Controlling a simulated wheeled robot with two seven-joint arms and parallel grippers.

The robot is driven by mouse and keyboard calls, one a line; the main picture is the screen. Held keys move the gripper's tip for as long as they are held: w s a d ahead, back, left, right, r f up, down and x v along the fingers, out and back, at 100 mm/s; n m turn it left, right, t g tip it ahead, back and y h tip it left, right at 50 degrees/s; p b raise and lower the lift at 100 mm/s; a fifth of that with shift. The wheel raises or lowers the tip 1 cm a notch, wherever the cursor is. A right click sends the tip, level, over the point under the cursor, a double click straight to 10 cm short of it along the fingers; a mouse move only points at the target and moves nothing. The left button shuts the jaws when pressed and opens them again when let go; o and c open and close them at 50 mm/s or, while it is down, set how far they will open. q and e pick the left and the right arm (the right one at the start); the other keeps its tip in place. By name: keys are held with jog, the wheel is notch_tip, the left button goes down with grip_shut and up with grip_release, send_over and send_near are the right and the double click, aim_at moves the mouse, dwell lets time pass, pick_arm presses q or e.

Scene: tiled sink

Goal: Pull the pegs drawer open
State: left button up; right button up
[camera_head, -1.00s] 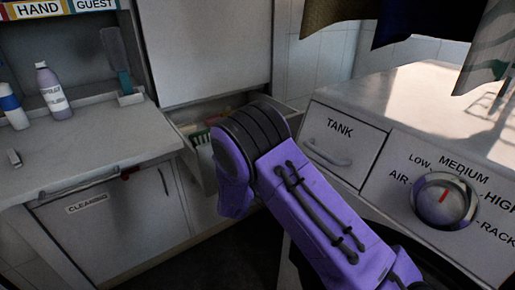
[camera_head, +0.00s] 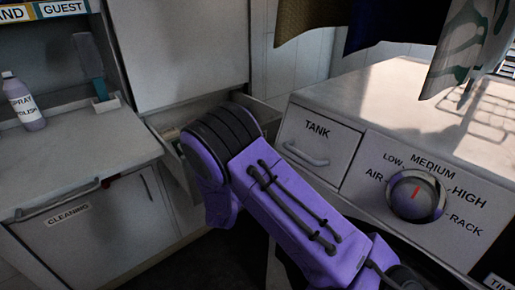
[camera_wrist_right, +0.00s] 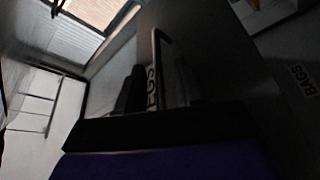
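The pegs drawer (camera_head: 170,145) stands partly open beneath a tall white cabinet panel in the head view, left of the TANK drawer. My purple right arm covers much of it. In the right wrist view, the dark drawer front carries a partly hidden label (camera_wrist_right: 153,88) reading "EGS". A bar handle (camera_wrist_right: 156,58) runs beside the label. My right gripper (camera_wrist_right: 158,92) has dark fingers close around the handle area, but the darkness hides whether they grip it. The right gripper is hidden behind my arm in the head view. My left gripper is not in view.
A machine with a TANK drawer (camera_head: 316,143) and a dial (camera_head: 416,197) stands close on the right. Cloths (camera_head: 385,25) hang above the machine.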

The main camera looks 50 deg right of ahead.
jog(key=v, duration=1)
jog(key=shift+a+f, duration=0.1)
jog(key=x, duration=1)
jog(key=shift+d, duration=0.25)
jog(key=shift+w+d, duration=0.1)
jog(key=shift+w, duration=0.2)
